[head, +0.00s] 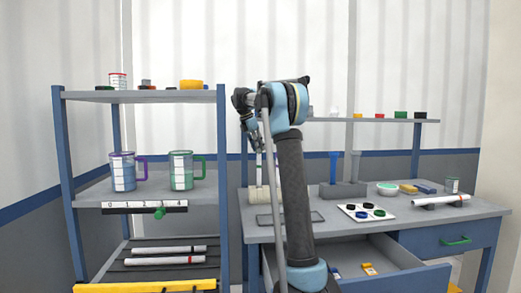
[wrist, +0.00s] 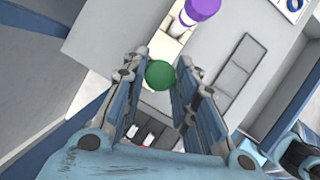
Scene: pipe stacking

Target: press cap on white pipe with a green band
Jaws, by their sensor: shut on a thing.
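A round green cap (wrist: 160,75) sits between the two fingertips of my gripper (wrist: 158,72) in the wrist view, and the jaws are shut on it. In the head view my gripper (head: 250,130) hangs down at the left of the arm, above the left end of the workbench, partly hidden by my arm. A pale block (head: 258,194) stands on the bench below it with white upright pipe there. In the wrist view a purple cap (wrist: 202,8) tops a white pipe beyond the fingertips.
A white board (head: 349,208) with black, green and blue caps lies on the workbench (head: 430,222). A white pipe (head: 440,200) rests at the bench's right. The drawer (head: 398,279) is open. The left shelf holds mugs (head: 122,172) and lying pipes (head: 168,249).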

